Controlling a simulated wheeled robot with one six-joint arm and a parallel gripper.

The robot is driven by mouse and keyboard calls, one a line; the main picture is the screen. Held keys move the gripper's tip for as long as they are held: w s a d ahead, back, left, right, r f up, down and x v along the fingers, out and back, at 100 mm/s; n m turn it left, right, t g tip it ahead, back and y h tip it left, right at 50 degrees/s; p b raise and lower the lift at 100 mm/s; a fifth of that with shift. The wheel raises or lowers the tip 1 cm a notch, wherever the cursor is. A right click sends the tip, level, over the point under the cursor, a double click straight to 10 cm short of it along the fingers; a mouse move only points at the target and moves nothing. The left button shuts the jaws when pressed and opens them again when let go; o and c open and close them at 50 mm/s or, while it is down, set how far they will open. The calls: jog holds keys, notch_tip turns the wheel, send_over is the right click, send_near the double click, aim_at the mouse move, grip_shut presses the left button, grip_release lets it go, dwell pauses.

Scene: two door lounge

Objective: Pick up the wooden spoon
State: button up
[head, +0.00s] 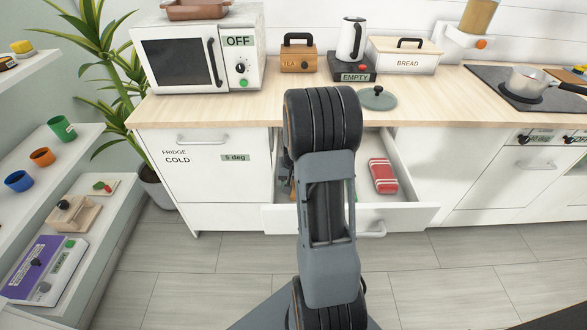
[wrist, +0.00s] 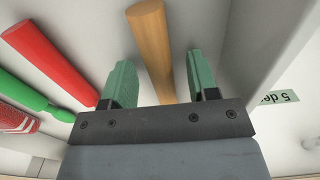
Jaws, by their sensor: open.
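The wooden spoon (wrist: 150,35) shows in the wrist view as a tan handle running from the top edge down between my fingers; its lower part is hidden behind my gripper. My gripper (wrist: 158,76) has green fingers spread apart, one on each side of the handle, with visible gaps. I cannot tell how far above or below the handle the fingertips are.
In the drawer, a red handle (wrist: 50,62) and a green utensil (wrist: 35,95) lie left of the spoon in the wrist view. A red striped cloth (head: 383,177) lies at the drawer's right. Drawer walls close in around the gripper. The counter (head: 230,107) overhangs behind.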

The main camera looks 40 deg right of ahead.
jog(key=c, duration=1)
